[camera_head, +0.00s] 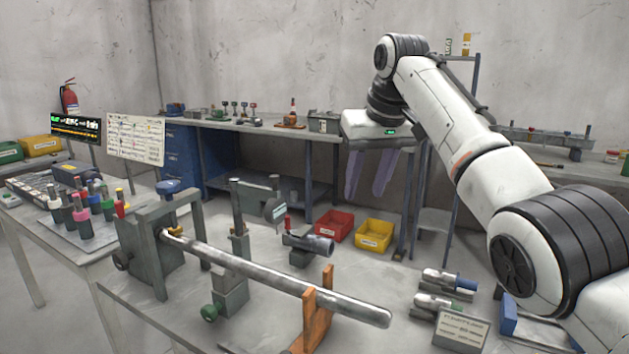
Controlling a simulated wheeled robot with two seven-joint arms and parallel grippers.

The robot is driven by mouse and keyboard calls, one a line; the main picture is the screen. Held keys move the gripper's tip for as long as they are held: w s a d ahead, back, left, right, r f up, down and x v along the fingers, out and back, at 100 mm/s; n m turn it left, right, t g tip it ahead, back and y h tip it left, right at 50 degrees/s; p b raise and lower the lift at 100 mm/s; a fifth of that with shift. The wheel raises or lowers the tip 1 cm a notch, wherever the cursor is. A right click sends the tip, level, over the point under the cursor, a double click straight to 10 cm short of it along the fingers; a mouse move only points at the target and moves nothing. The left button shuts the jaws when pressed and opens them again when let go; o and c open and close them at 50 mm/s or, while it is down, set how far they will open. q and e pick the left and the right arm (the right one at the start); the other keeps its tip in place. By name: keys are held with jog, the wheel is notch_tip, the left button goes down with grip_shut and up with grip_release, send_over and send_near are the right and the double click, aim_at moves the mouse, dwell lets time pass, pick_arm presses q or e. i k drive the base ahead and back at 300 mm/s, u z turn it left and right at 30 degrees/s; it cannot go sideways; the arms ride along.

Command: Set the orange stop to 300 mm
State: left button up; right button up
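The orange piece (310,325), which looks like the stop, stands near the front edge of the bench; its two upright prongs straddle a long grey bar (250,270). The bar runs from a grey clamp block (150,250) at the left to a free end right of the orange piece. No millimetre scale can be read. My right gripper (369,178) hangs in the air beyond the bench, fingers down and apart, with nothing between them. It is well away from the orange piece. My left gripper is not in view.
A grey post with a green knob (210,312) stands beside the bar. A dark cylinder fixture (308,245), small clamps (440,290) and a label plate (460,330) are on the bench. Red (334,225) and yellow (373,235) bins lie beyond. Coloured tools crowd the left table.

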aim_at(317, 320)
jog(key=k, duration=1)
